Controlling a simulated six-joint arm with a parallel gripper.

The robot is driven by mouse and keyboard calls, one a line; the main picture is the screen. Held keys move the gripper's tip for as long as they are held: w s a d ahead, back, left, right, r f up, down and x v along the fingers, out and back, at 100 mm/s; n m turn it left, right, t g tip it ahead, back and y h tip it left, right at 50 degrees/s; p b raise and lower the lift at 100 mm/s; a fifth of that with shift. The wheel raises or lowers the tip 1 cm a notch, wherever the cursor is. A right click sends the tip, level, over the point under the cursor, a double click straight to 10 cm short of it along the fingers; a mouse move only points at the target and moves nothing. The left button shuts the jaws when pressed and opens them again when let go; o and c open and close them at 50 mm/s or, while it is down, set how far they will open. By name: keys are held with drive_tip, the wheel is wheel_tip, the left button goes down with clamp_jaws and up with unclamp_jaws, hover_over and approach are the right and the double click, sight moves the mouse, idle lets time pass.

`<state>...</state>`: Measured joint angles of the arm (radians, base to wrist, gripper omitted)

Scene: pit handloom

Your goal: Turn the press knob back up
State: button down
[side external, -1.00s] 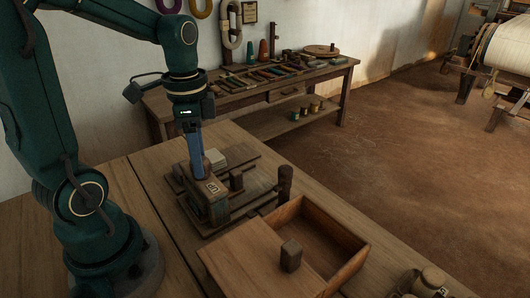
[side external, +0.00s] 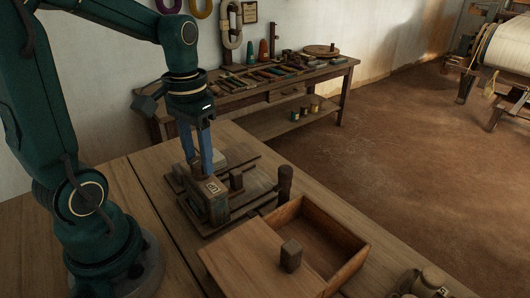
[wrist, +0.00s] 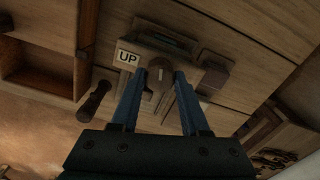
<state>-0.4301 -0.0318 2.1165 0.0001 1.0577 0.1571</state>
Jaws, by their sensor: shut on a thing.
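The wooden press (side external: 217,208) stands on the workbench, with a white label on its top near my fingers. In the wrist view the label (wrist: 128,57) reads "UP". The press knob (wrist: 159,80) is brown with a short pale mark, which runs roughly up and down in that view, to the right of the label. My gripper (wrist: 161,74) is shut on the knob, with one blue finger on each side. In the side view my gripper (side external: 203,170) points down onto the press, and its fingers hide the knob.
A wooden box (side external: 335,235) with a partly slid lid (side external: 250,262) and small block handle stands right in front of the press. A side table (side external: 250,95) with tools stands behind.

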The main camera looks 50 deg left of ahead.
sight(199, 160)
drive_tip(key=n, duration=1.1)
drive_tip(key=shift+n, duration=1.8)
drive_tip(key=shift+c, duration=2)
unclamp_jaws()
drive_tip(key=shift+r, duration=0.1)
drive_tip(key=shift+r, duration=2.5)
